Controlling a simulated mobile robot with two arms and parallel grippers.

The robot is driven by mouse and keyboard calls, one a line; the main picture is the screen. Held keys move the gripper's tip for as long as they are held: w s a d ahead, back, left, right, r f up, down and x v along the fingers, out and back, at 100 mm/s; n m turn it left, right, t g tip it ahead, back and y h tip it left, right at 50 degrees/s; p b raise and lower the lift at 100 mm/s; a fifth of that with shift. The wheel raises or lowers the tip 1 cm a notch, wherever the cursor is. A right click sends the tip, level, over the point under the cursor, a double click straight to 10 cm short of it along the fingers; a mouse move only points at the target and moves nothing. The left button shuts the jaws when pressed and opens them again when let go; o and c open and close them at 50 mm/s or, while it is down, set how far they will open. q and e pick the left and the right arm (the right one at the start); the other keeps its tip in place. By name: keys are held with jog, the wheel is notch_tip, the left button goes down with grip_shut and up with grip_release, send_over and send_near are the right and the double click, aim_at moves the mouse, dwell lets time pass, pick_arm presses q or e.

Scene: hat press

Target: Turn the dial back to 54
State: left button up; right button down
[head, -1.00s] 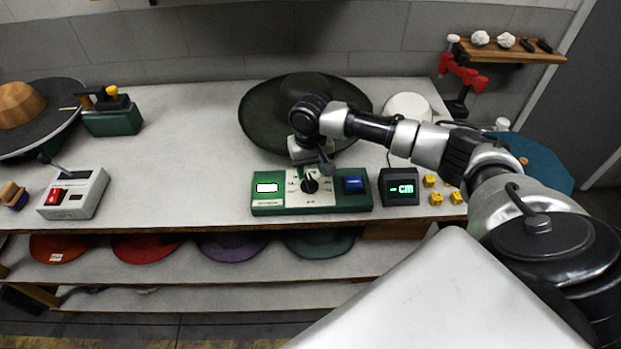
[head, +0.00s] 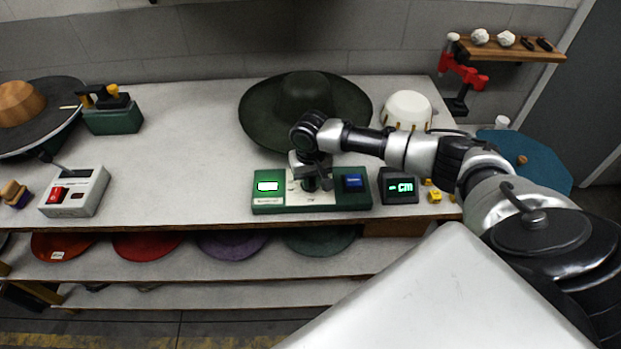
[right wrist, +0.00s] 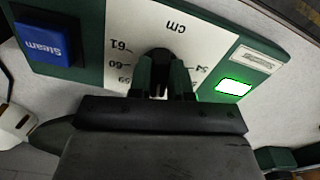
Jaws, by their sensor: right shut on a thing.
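The dial (right wrist: 160,54) is a dark knob on the white scale plate of a green control box (head: 270,205) at the table's front edge. In the right wrist view the scale appears upside down, with 59, 60 and 61 on one side and a number that looks like 54 on the other. My right gripper (right wrist: 162,72) is shut on the dial, one finger on each side. It also shows in the head view (head: 317,182), over the scale plate. The fingers hide most of the knob, so I cannot read its setting. My left gripper is not in view.
A blue Steam button (head: 354,181) and a white window with a green edge (head: 268,187) flank the dial. A black display (head: 400,187) showing "- cm" stands right of the box. A dark green hat (head: 262,115) lies behind.

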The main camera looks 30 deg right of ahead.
jog(key=shift+r, duration=0.1)
jog(key=n+p, duration=0.2)
jog(key=n, duration=0.1)
jog(key=shift+d+r, duration=0.1)
jog(key=n+p, duration=0.1)
jog(key=n, duration=0.1)
jog(key=n+p, duration=0.1)
jog(key=n, duration=0.1)
jog(key=shift+d+n, duration=0.2)
jog(key=shift+n, duration=0.1)
jog(key=n, duration=0.2)
jog(key=shift+d+n+p, duration=0.1)
jog(key=shift+n+p, duration=0.3)
jog(key=n, duration=0.2)
jog(key=shift+w+n, duration=0.15)
jog(key=shift+n, duration=0.15)
jog(key=n, duration=0.5)
jog(key=shift+w+d, duration=0.15)
jog(key=shift+w, duration=0.05)
jog(key=shift+n, duration=0.3)
jog(key=c, duration=1)
grip_release()
jog(key=shift+c, duration=0.2)
